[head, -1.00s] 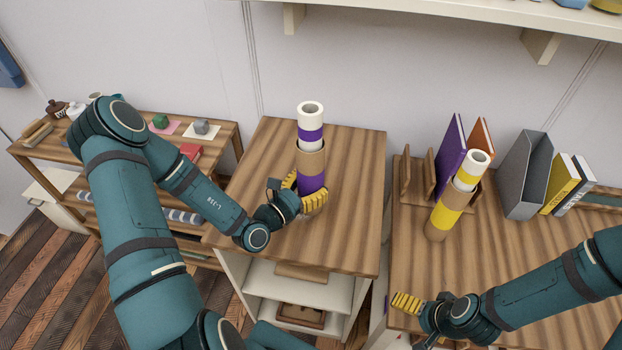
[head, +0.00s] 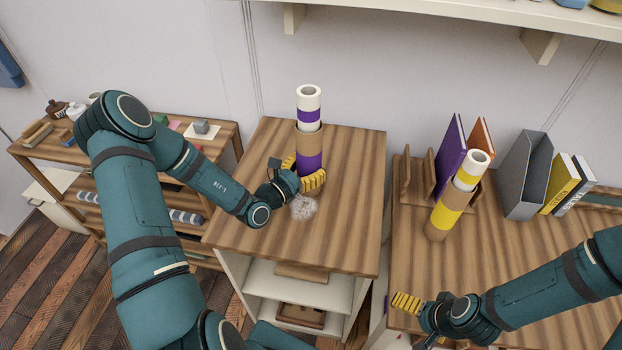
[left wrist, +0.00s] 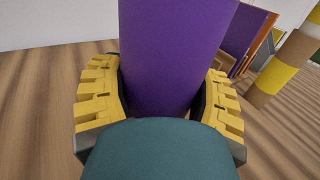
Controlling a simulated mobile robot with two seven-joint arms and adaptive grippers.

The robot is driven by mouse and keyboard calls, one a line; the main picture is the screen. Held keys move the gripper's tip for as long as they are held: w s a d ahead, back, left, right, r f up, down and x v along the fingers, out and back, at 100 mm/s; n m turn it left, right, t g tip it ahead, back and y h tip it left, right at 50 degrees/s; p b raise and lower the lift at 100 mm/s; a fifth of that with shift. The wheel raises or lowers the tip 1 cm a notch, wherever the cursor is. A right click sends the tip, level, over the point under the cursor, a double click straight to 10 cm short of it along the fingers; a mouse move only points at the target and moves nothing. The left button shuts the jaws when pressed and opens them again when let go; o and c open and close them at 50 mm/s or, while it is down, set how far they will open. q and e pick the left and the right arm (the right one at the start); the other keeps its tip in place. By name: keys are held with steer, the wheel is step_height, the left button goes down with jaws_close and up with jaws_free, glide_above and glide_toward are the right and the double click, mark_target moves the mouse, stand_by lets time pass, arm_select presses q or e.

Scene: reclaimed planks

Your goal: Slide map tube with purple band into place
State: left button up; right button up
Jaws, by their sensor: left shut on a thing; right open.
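A white map tube with a purple band (head: 308,114) stands upright in a cardboard sleeve (head: 309,143) that has its own purple band, on the wooden top of the middle cabinet (head: 350,200). My left gripper (head: 303,174) is shut on the sleeve's purple lower part. The purple surface (left wrist: 175,50) fills the space between the yellow fingers in the left wrist view. My right gripper (head: 407,302) is open and empty over the right desk's front left edge.
A pale speckled patch (head: 304,207) lies on the cabinet top before the sleeve. On the right desk (head: 500,255) a yellow-banded white tube (head: 468,172) leans in a cardboard sleeve beside a wooden rack (head: 405,178), books and a grey file holder (head: 523,175).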

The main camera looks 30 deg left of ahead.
arm_select(q)
steer(key=shift+w+a, duration=0.45)
steer(key=shift+w, duration=0.35)
steer(key=shift+w+a, duration=0.4)
steer(key=shift+w, duration=0.35)
steer(key=shift+w+a, duration=0.45)
steer(key=shift+w, duration=0.35)
steer(key=o, duration=1.2)
steer(key=shift+o, duration=0.2)
steer(key=p+v, duration=0.2)
steer(key=v, duration=0.4)
steer(key=shift+s+a, duration=0.1)
steer(key=shift+s, duration=0.3)
arm_select(e)
step_height(320, 180, up, 2)
steer(key=shift+r, duration=0.1)
arm_select(q)
steer(key=shift+s, duration=0.1)
steer(key=shift+a, duration=0.1)
